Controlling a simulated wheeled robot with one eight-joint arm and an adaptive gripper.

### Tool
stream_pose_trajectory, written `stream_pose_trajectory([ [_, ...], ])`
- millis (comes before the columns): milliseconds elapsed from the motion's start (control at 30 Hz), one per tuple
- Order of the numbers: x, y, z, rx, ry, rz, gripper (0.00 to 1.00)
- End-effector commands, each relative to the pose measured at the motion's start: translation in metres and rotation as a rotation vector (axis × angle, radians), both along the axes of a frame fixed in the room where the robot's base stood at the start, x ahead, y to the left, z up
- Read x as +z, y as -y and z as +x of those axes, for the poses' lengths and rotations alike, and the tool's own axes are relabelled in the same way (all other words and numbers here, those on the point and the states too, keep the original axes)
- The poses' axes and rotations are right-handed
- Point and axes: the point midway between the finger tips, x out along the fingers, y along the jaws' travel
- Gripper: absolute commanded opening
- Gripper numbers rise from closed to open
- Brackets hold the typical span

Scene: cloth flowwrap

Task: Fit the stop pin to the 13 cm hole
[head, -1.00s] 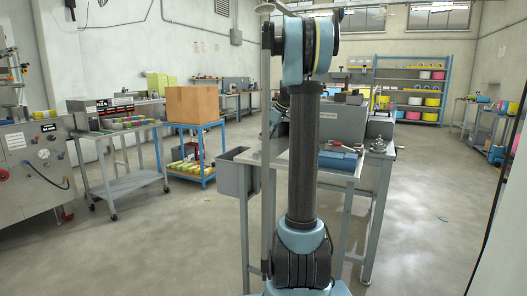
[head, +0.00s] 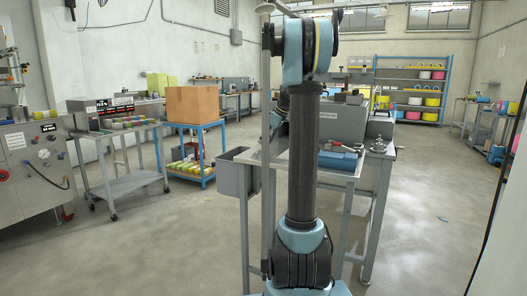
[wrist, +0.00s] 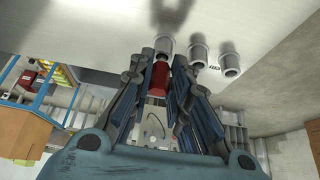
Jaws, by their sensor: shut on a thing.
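In the wrist view my gripper (wrist: 168,72) is shut on a red piece (wrist: 158,79), which I take to be the stop pin; the fingers hide part of it. Three short grey hollow sleeves stand in a row on a pale panel just past the fingertips: a left one (wrist: 166,46), a middle one (wrist: 198,48) and a right one (wrist: 229,62). The red piece lines up roughly with the left sleeve; I cannot tell whether they touch. A small dark marking (wrist: 214,67) lies beside the right sleeve, too small to read surely. In the head view my arm hides the gripper.
A metal workbench (head: 340,176) with a grey box (head: 342,122) and a blue tool box (head: 338,160) stands behind my arm. A cardboard box (head: 192,104) sits on a blue cart at the left. Open floor lies to the right and left of the bench.

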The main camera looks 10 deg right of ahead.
Motion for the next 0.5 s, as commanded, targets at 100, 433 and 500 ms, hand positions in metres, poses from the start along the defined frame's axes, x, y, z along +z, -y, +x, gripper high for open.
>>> stream_pose_trajectory([
  [100,-0.0024,0.0,0.0,0.0,0.0,0.0,0.0],
  [433,-0.0088,0.0,-0.0001,0.0,0.0,0.0,0.0],
  [500,-0.0098,0.0,-0.0001,0.0,0.0,0.0,0.0],
])
